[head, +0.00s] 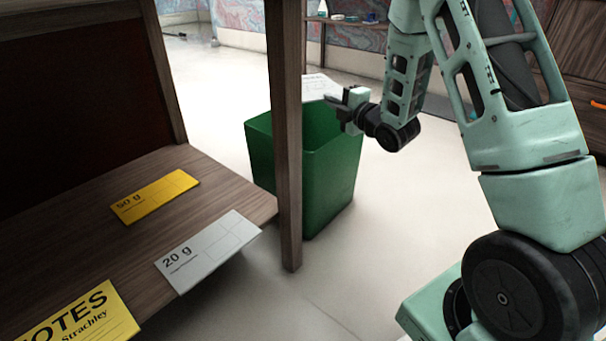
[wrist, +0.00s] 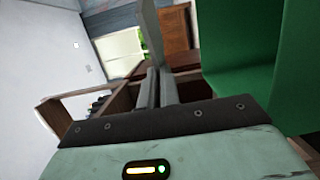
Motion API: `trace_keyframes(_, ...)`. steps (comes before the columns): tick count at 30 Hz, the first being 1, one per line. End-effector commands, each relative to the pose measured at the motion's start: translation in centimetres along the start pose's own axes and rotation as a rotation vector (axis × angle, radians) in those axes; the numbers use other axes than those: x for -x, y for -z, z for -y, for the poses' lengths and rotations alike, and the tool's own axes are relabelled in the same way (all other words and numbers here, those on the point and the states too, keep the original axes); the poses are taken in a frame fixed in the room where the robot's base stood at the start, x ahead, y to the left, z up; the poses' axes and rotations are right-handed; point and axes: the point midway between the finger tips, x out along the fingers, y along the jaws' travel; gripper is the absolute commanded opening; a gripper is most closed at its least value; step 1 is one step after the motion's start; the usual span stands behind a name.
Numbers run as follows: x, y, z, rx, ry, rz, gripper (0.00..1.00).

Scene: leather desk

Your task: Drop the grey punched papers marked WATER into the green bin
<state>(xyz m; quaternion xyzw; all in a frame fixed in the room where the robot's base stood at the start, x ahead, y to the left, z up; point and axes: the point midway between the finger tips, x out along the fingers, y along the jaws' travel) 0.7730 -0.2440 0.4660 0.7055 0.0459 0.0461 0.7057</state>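The green bin (head: 330,175) stands on the floor beyond a wooden desk post, which hides part of it. Its side also fills the right of the wrist view (wrist: 240,50). My gripper (head: 331,99) is above the bin's right part, near the rim. A pale grey sheet or stack with faint print (head: 317,86) shows at its fingertips; the word on it is too small to read. In the wrist view my gripper's fingers (wrist: 158,82) are close together, with a thin grey slab (wrist: 150,30) edge-on between and beyond them. It appears held above the bin opening.
On the wooden desk (head: 90,240) at left lie a yellow card marked 50 g (head: 155,196), a pale grey card marked 20 g (head: 208,250) and a yellow NOTES card (head: 80,318). Floor around is clear.

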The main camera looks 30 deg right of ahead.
Motion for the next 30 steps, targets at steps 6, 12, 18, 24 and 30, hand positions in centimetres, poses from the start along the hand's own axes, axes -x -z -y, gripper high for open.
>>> trace_keyframes(6,0.0,0.0,3.1,0.001,0.000,0.000,0.00)
trace_keyframes(12,0.0,0.0,4.5,0.001,-0.001,0.000,0.00)
trace_keyframes(18,0.0,0.0,4.5,0.001,-0.001,0.000,0.00)
trace_keyframes(24,0.0,0.0,4.5,0.001,-0.001,0.000,0.29)
trace_keyframes(30,0.0,0.0,4.5,0.001,0.000,0.000,0.29)
